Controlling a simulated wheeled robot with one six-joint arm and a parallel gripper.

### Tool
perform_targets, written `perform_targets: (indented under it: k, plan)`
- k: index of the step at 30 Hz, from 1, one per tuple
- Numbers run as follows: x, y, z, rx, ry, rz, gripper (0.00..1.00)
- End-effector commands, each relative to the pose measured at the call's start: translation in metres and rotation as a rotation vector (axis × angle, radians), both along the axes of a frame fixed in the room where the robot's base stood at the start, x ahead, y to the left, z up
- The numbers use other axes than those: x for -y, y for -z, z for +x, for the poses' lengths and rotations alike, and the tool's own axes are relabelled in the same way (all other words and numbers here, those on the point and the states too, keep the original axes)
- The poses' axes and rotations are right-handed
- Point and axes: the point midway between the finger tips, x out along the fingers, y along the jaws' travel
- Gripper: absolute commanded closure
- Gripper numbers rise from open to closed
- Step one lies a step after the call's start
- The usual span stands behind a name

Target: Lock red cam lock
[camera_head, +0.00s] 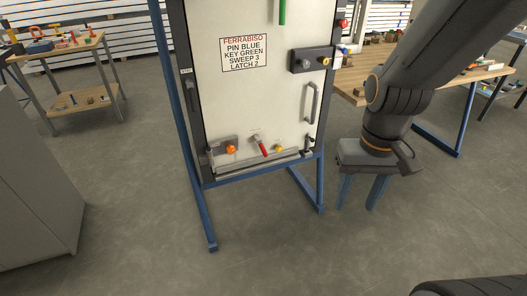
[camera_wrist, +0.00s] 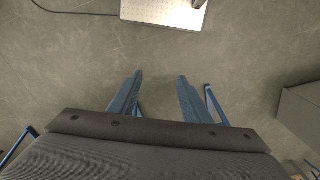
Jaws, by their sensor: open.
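A small red lever (camera_head: 264,149), which looks like the red cam lock, sits low on the white door panel (camera_head: 255,100) in the head view. It slants down to the right from a small grey mount. My gripper (camera_head: 358,205) hangs to the right of the panel, apart from it, with its blue fingers pointing down at the floor. In the wrist view my gripper (camera_wrist: 160,75) is open and empty, with bare floor between the fingers. The red lever does not show in the wrist view.
A grey handle (camera_head: 311,103) and a dark latch block (camera_head: 311,60) are higher on the panel. A wooden workbench (camera_head: 440,80) stands behind my arm. The floor in front is clear.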

Motion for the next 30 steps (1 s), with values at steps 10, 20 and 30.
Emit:
perform_targets:
  k: [10,20,30]
  plan:
    - [-0.005,0.052,0.083,0.175,-0.291,-0.037,1.0]
    - [-0.04,0.134,0.227,0.525,-0.863,-0.184,1.0]
    - [-0.102,0.207,0.331,0.887,-1.391,-0.448,1.0]
